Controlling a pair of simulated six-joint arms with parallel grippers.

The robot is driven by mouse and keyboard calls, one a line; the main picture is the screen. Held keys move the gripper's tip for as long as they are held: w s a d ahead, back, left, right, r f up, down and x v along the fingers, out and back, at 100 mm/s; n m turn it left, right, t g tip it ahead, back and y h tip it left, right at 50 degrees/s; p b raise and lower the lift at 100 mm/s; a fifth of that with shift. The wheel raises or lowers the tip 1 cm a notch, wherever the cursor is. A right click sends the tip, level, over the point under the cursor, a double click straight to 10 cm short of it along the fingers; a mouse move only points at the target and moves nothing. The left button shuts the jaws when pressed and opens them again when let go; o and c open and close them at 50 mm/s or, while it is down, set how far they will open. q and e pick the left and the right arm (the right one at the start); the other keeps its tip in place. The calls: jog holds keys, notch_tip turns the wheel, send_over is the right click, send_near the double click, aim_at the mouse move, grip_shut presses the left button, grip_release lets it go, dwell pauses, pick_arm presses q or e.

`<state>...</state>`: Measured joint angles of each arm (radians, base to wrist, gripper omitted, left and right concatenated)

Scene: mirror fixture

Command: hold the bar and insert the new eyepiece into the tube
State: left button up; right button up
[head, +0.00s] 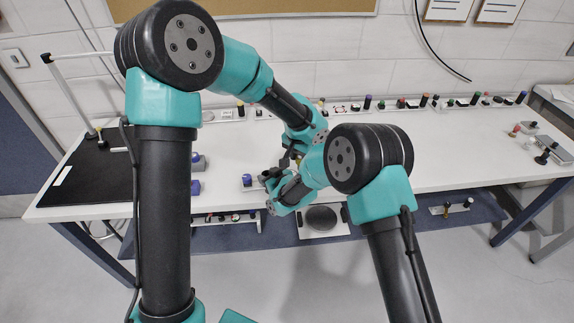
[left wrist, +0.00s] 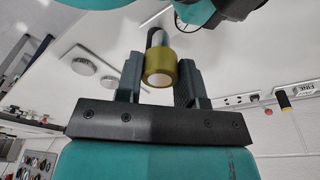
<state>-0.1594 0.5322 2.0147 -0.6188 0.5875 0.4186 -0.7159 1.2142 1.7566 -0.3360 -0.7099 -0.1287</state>
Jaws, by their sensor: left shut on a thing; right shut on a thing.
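My left gripper (left wrist: 160,78) is shut on a short cylinder (left wrist: 160,72) with an olive-yellow near end and a pale and dark part behind it. I cannot tell whether this is the bar or the eyepiece. In the head view my left gripper (head: 291,157) is above the table, just beyond my right gripper (head: 268,180). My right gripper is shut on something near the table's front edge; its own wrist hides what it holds. The tube cannot be made out with certainty.
The white table (head: 400,150) has free room on both sides of my grippers. Several small coloured parts line the back edge. A black mat (head: 95,175) covers the left end.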

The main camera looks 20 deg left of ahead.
pick_arm(q)
jog(key=s+a+r+n+y, duration=0.1)
jog(key=s+a+r+n, duration=0.1)
jog(key=a+n, duration=0.9)
jog(key=shift+n+y, duration=0.4)
jog(key=shift+n, duration=0.3)
jog(key=shift+a, duration=0.1)
jog(key=shift+f, duration=2.8)
jog(key=shift+f, duration=1.5)
jog(key=shift+r, duration=0.1)
jog(key=shift+r, duration=1.1)
dwell(0.6)
